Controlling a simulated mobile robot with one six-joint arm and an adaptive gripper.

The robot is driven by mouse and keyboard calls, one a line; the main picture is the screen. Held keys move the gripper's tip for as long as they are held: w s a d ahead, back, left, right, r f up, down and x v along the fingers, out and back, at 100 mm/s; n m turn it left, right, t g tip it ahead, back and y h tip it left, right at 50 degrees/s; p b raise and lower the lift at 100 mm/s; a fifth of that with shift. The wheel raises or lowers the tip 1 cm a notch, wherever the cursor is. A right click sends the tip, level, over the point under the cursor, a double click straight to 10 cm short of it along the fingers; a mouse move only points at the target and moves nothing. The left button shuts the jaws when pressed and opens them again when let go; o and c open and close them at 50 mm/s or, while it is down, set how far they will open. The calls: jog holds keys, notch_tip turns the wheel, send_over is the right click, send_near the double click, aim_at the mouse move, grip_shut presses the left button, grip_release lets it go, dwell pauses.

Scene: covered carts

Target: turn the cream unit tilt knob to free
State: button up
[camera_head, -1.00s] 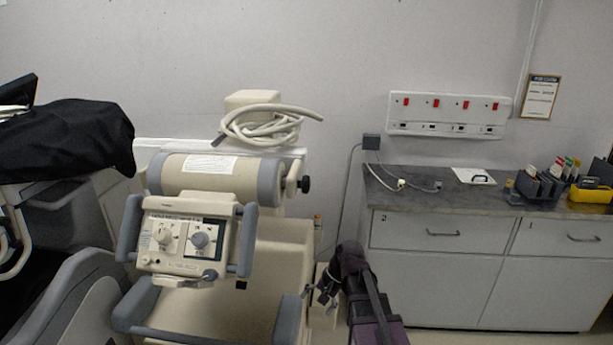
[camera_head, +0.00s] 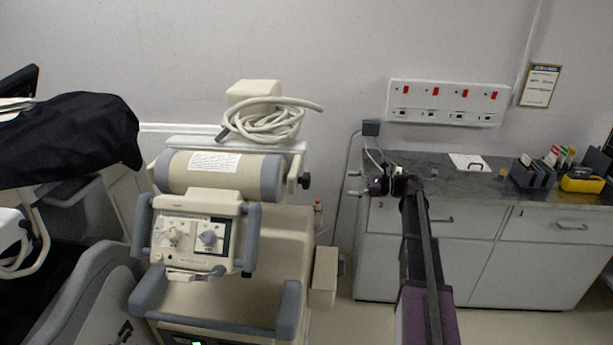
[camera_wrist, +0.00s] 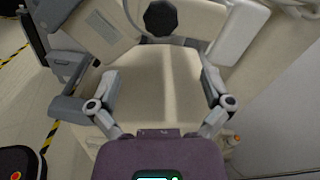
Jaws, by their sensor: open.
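The cream unit (camera_head: 265,255) stands left of centre in the head view. A black knob (camera_head: 305,180) sticks out from the right end of its horizontal cylinder (camera_head: 222,174). In the wrist view the black, many-sided knob (camera_wrist: 160,18) is near the top middle, beyond my fingertips and roughly centred between them. I cannot read its setting. My gripper (camera_head: 353,183) is open and empty, to the right of the knob at about its height, pointing left. In the wrist view its two fingers (camera_wrist: 160,70) are spread wide, with cream housing behind them.
The control panel (camera_head: 192,237) has a cream and a grey-blue dial. A coiled hose (camera_head: 265,122) lies on top. A counter (camera_head: 440,180) with drawers stands behind my arm on the right. A black-covered cart (camera_head: 70,140) is at the left.

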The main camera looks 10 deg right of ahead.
aim_at(306, 180)
jog(key=shift+a+r, duration=0.1)
jog(key=shift+a, duration=0.05)
dwell(0.3)
jog(key=x, duration=1.3)
jog(key=shift+w+a, duration=0.15)
jog(key=shift+a, duration=0.05)
jog(key=c, duration=1)
